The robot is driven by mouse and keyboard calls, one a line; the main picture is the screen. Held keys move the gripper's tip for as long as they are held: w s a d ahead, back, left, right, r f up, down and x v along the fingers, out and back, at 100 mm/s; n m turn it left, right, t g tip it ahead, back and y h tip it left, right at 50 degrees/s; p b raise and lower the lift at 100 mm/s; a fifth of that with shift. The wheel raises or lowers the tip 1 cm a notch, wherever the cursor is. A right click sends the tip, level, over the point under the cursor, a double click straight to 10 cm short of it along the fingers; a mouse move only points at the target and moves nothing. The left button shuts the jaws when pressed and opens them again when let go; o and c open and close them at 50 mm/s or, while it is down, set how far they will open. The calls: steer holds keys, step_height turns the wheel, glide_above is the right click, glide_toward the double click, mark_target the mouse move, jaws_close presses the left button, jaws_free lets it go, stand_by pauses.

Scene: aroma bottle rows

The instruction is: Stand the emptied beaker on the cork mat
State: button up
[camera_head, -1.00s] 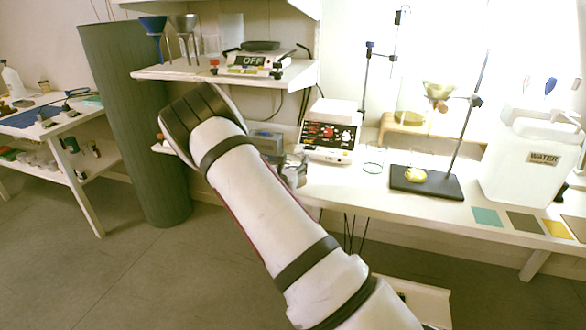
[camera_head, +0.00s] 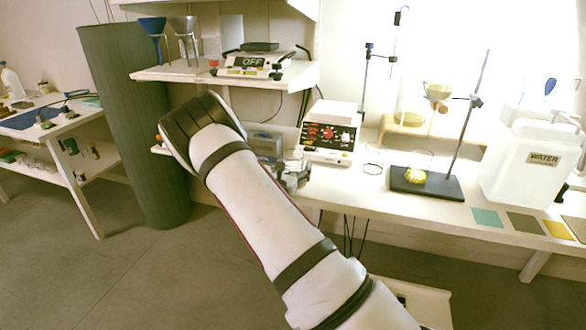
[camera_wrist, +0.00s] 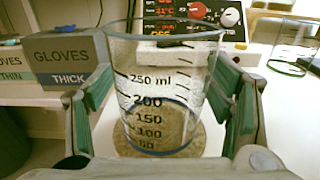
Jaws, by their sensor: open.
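A clear glass beaker (camera_wrist: 165,85) with black volume marks up to 250 ml stands upright between my fingers in the wrist view. It looks empty. Its base is over a round, speckled brown cork mat (camera_wrist: 199,143), which shows around and through the glass, and it appears to rest on it. My gripper (camera_wrist: 165,112) is open, with one green-padded finger on each side of the beaker. In the head view my gripper (camera_head: 292,174) is at the bench's front edge, left of the red-lit device; beaker and mat cannot be made out there.
A grey GLOVES THICK box (camera_wrist: 65,58) stands close on the left. The control device (camera_head: 329,132) is behind the beaker. Another glass vessel (camera_wrist: 292,50) stands to the right. Farther right are a stand base (camera_head: 427,183) and a water container (camera_head: 530,165). A shelf (camera_head: 225,75) hangs above.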

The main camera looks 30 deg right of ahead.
steer(key=p+v, duration=0.2)
steer(key=v, duration=0.9)
steer(key=s+d+r+m+g+y, duration=0.1)
steer(key=s+r+m+g, duration=0.6)
steer(key=s+r+m, duration=0.3)
steer(key=s+d+r+m+g, duration=0.1)
steer(key=s+r+m+g, duration=0.6)
steer(key=s, duration=0.6)
steer(key=s+a+r+m+t+y, duration=0.1)
steer(key=s+a+m+y, duration=0.3)
steer(key=s+a, duration=0.5)
steer(key=s+a+r+m+t+y, duration=0.2)
steer(key=s+a+m+t+y, duration=0.1)
steer(key=s+a+y, duration=0.6)
steer(key=s+a+m, duration=0.1)
steer(key=a, duration=0.2)
steer(key=shift+s+m, duration=0.2)
steer(key=shift+m, duration=0.2)
